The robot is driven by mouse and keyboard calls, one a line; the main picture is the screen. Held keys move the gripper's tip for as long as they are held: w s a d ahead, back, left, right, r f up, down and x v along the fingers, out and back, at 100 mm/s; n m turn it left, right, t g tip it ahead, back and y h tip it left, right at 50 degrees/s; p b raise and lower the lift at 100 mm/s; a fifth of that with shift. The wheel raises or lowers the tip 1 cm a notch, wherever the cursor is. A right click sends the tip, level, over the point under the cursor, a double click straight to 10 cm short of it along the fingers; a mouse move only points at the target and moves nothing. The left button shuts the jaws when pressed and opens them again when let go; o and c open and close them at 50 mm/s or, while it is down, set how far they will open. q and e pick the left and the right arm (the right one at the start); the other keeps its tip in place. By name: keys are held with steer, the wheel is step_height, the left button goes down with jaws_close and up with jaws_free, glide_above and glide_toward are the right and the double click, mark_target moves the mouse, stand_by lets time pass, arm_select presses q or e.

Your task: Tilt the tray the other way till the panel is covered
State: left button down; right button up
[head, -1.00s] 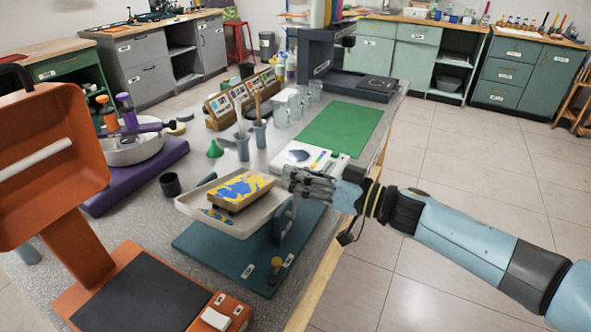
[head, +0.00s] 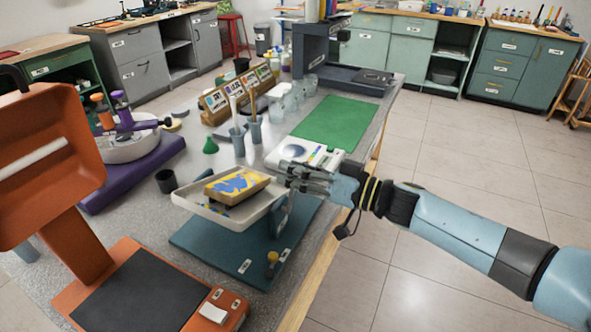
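A pale tray (head: 262,211) is held above a teal board (head: 190,238) on the table. A thick panel (head: 236,185) sits raised in it, its top covered in yellow and blue paint. Some yellow and blue paint also lies in the tray beside the panel's near side. My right gripper (head: 287,172) is at the tray's right end, its fingers close to the rim. Whether they are closed on it cannot be made out. My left gripper is not in view.
An orange stand (head: 50,160) is at the left front. A dark cup (head: 166,181), a green funnel (head: 210,146) and a grey brush pot (head: 238,141) stand behind the tray. A white colour-marked box (head: 305,152) and a green mat (head: 335,122) lie farther back.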

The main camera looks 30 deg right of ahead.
steer(key=shift+o, duration=0.7)
steer(key=v, duration=1.2)
steer(key=shift+a, duration=0.1)
steer(key=s+f+m+g+h+b, duration=0.1)
steer(key=s+f+m+h+b, duration=0.2)
steer(key=f, duration=0.9)
steer(key=s+d+f+m+g+h+b, duration=0.1)
steer(key=s+f+g+h+b, duration=0.3)
steer(key=f, duration=0.8)
steer(key=s+f+m+t+h+b, duration=0.1)
steer(key=s+f+m+h+b, duration=0.3)
steer(key=f, duration=0.9)
steer(key=s+a+f+n+g+b, duration=0.1)
steer(key=s+a+f+n+g, duration=0.1)
steer(key=s+f+g, duration=0.3)
steer(key=s+a+f+n+g+y+b, duration=0.1)
steer(key=s+f+n+g, duration=0.3)
steer(key=s+f, duration=0.8)
steer(key=s+a+g+b, duration=0.1)
steer(key=s, duration=0.7)
steer(key=shift+s+f+g, duration=0.2)
steer(key=shift+s+g, duration=0.1)
